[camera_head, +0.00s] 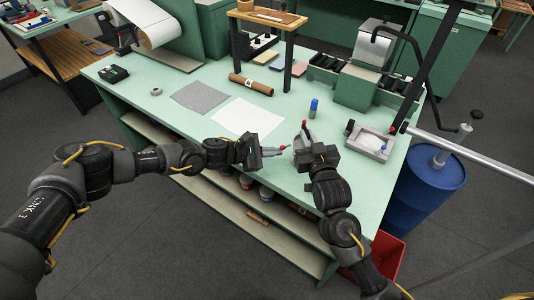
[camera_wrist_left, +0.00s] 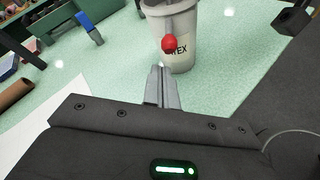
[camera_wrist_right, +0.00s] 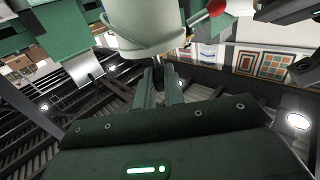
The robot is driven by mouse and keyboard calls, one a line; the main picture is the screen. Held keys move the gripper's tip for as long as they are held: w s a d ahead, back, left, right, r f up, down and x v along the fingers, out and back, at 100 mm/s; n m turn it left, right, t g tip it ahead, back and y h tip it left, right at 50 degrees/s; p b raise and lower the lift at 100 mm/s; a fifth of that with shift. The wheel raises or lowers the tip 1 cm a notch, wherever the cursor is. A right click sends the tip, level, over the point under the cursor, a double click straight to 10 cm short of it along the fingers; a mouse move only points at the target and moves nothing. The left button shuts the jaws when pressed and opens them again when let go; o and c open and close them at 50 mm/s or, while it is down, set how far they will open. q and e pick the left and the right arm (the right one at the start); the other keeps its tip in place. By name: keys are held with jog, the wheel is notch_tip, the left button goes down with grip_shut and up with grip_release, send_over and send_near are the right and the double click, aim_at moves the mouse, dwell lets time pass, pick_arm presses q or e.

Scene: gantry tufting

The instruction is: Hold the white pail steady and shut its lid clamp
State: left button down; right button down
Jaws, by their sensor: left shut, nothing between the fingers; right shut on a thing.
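The white pail (camera_wrist_left: 180,24) stands upright on the green table in the left wrist view, with dark lettering on its side. A red knob (camera_wrist_left: 168,45) on a thin lever shows in front of it. My left gripper (camera_wrist_left: 160,72) is shut and empty, its tips close to the knob; I cannot tell whether they touch. In the right wrist view the pail (camera_wrist_right: 152,22) fills the top middle, with a red knob (camera_wrist_right: 217,8) beside it. My right gripper (camera_wrist_right: 158,80) is shut on the pail; the exact grip spot is unclear. In the head view my arms mostly hide the pail.
A white sheet (camera_head: 245,117), a grey sheet (camera_head: 199,97) and a brown roll (camera_head: 251,84) lie to the left. A pale tray (camera_head: 371,142) sits at right. A blue drum (camera_head: 425,185) stands beyond the table's right edge.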

pick_arm(q)
jog(key=shift+s+r, duration=0.25)
jog(key=shift+r, duration=0.2)
jog(key=shift+s+r, duration=0.2)
jog(key=shift+r, duration=0.25)
jog(key=shift+r+g+y, duration=0.3)
jog(key=shift+r+y, duration=0.25)
jog(key=shift+y, duration=0.35)
notch_tip(320, 180, up, 2)
jog(key=y, duration=0.3)
jog(key=shift+r+g, duration=0.1)
jog(key=shift+g, duration=0.2)
jog(key=shift+r, duration=0.15)
jog(key=shift+r, duration=0.7)
